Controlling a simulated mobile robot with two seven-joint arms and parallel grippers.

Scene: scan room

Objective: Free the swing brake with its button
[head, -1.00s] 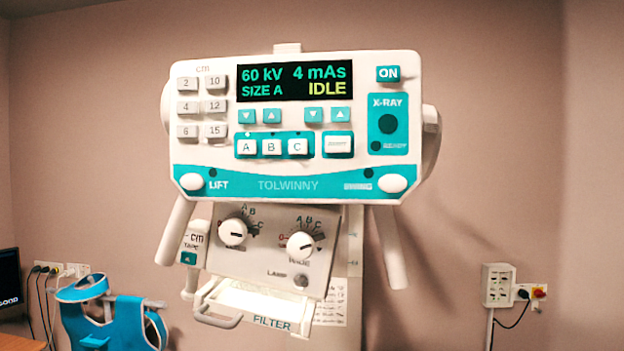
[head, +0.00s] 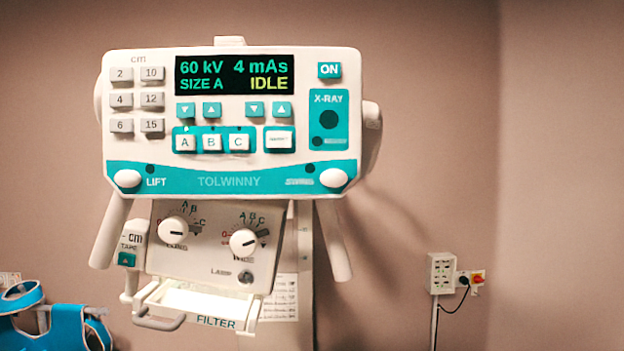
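The X-ray unit's control head (head: 232,115) hangs in the middle left of the head view, its display (head: 235,75) reading 60 kV, 4 mAs, SIZE A, IDLE. A teal band along its lower edge carries two white oval buttons. The left oval button (head: 127,178) is beside the word LIFT. The right oval button (head: 333,177) is beside a small label (head: 299,182) too blurred to read. A small dark lamp (head: 310,169) sits just above that label. Neither of my grippers shows in the view.
Two pale handles slant down below the head, left (head: 110,232) and right (head: 333,240). Between them are the collimator knobs (head: 243,242) and the filter tray (head: 195,303). A teal apron (head: 70,325) hangs lower left. A wall socket box (head: 441,273) is at right.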

